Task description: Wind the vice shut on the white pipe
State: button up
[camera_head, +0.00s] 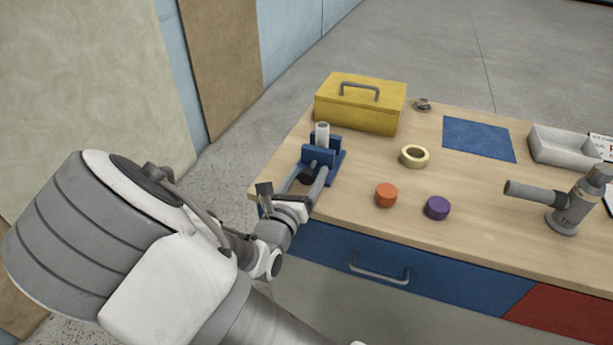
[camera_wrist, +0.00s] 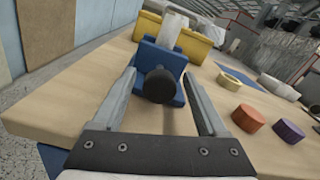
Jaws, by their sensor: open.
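The blue vice (camera_head: 327,158) stands on the workbench near its left front edge. The white pipe (camera_head: 322,134) stands upright between its jaws; whether the jaws touch it I cannot tell. In the wrist view the vice (camera_wrist: 158,62) faces me, with the pipe (camera_wrist: 175,30) behind its front jaw. A round black knob (camera_wrist: 159,85) on the vice's front points toward me. My gripper (camera_head: 306,183) is at the front of the vice. In the wrist view my gripper (camera_wrist: 162,86) is open, one finger on each side of the knob, with visible gaps.
A yellow toolbox (camera_head: 360,105) stands behind the vice. A tape roll (camera_head: 414,156), an orange puck (camera_head: 386,195) and a purple puck (camera_head: 437,208) lie to the right. A grey tool (camera_head: 565,205) and a grey tray (camera_head: 562,147) are farther right. A blue mat (camera_head: 478,139) lies clear.

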jog(key=shift+w, duration=0.1)
grip_shut()
dwell(0.4)
jog(key=shift+m, duration=0.3)
jog(key=m, duration=0.2)
jog(key=shift+d+f+m+b, duration=0.1)
jog(key=shift+f+m+b, duration=0.05)
jog(key=shift+m+b, duration=0.2)
jog(key=m+b, duration=0.1)
jog(key=m, duration=0.1)
jog(key=shift+m+b, duration=0.3)
jog(key=shift+m, duration=0.05)
jog(key=m+b, duration=0.3)
jog(key=m, duration=0.1)
jog(key=shift+f+b, duration=0.15)
jog(key=shift+b, duration=0.2)
jog(key=shift+m+b, duration=0.9)
jog(key=shift+b, duration=0.05)
jog(key=shift+r, duration=0.2)
